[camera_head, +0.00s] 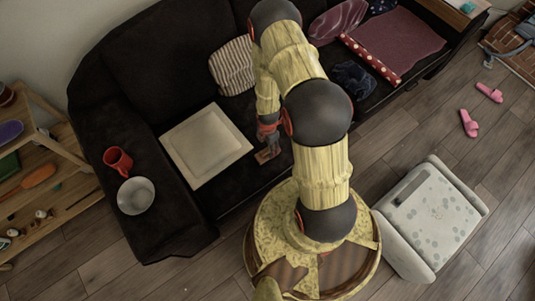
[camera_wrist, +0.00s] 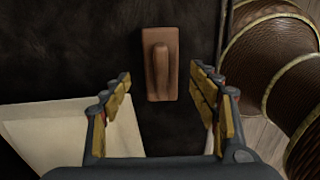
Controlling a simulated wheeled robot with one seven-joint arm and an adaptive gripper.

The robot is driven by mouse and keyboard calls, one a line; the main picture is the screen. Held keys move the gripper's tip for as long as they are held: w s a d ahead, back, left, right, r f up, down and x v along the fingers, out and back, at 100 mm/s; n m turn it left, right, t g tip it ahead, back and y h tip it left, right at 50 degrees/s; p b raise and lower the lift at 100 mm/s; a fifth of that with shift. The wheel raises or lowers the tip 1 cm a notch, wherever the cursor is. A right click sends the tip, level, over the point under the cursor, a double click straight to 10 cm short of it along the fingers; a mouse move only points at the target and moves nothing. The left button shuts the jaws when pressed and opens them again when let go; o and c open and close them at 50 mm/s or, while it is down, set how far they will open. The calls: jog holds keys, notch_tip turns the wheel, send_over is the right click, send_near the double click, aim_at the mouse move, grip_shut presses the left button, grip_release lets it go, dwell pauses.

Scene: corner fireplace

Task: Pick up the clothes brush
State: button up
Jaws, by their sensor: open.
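The clothes brush (camera_wrist: 160,65) is a reddish-brown block with a raised handle along its middle. It lies on the dark sofa seat, and in the head view it shows small (camera_head: 267,155) near the sofa's front edge. My gripper (camera_wrist: 160,82) is open and empty, with its fingers spread to either side of the brush's near end in the wrist view. The brush appears ahead of the fingertips, between their lines; I cannot tell the exact gap. In the head view my gripper (camera_head: 268,134) is just above the brush, partly covered by my arm.
A cream square panel (camera_head: 205,144) lies on the sofa (camera_head: 128,75), left of the brush. A red mug (camera_head: 117,160) and a grey bowl (camera_head: 136,195) stand on the sofa arm. A striped cushion (camera_head: 232,66) is behind. A pale spotted stool (camera_head: 432,220) stands at right.

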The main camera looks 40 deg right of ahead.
aim_at(268, 149)
notch_tip(268, 149, down, 5)
jog(key=b, duration=0.2)
jog(key=shift+s+a+b, duration=0.1)
jog(key=shift+a+b, duration=0.05)
jog(key=shift+b, duration=0.25)
jog(key=c, duration=0.4)
jog(key=c, duration=0.9)
jog(key=shift+r, duration=0.1)
